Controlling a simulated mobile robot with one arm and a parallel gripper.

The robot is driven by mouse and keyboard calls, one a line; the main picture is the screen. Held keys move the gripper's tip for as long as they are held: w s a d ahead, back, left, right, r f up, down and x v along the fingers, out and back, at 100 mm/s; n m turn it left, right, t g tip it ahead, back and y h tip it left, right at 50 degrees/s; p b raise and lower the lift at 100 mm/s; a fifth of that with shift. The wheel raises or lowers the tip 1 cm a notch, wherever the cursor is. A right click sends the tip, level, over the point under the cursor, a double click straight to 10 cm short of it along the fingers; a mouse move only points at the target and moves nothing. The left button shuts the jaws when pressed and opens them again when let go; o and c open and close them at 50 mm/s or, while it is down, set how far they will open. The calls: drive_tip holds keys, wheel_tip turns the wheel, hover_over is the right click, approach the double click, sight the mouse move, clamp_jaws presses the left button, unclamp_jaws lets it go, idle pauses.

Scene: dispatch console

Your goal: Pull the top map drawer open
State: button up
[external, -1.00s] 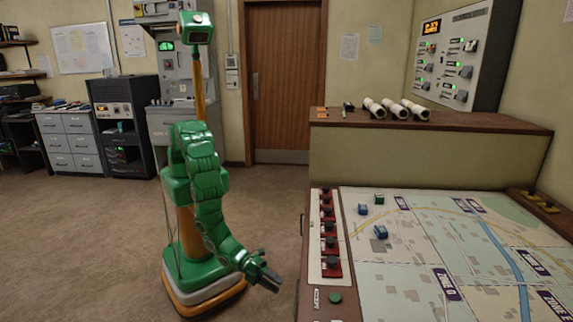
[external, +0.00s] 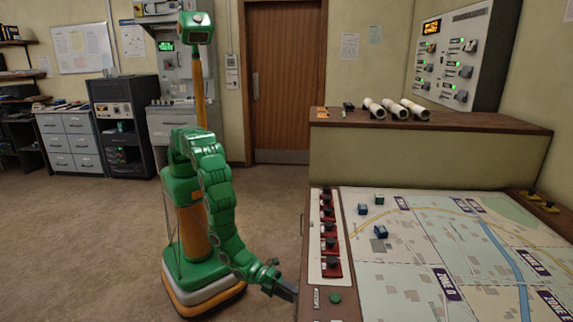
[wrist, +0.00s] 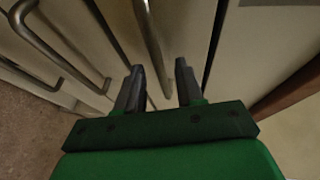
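In the wrist view, a pale drawer front (wrist: 185,25) with a metal bar handle (wrist: 150,45) lies ahead. It is the handled front nearest the console's brown edge, and it looks closed. My gripper (wrist: 158,72) is open, its two dark fingers on either side of the lower end of this handle. A gap shows between the handle and each finger. In the external view my gripper (external: 288,290) is low at the left side of the map console (external: 345,230). The drawer fronts are hidden there.
More drawer handles (wrist: 58,45) lie to the left in the wrist view, with floor (wrist: 35,130) beyond. The console top carries a map (external: 440,265) and a strip of red switches (external: 329,240). Open carpet lies around my base.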

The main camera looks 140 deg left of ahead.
drive_tip(key=shift+w+a, duration=0.2)
drive_tip(key=shift+w, duration=0.25)
drive_tip(key=shift+f, duration=0.1)
clamp_jaws()
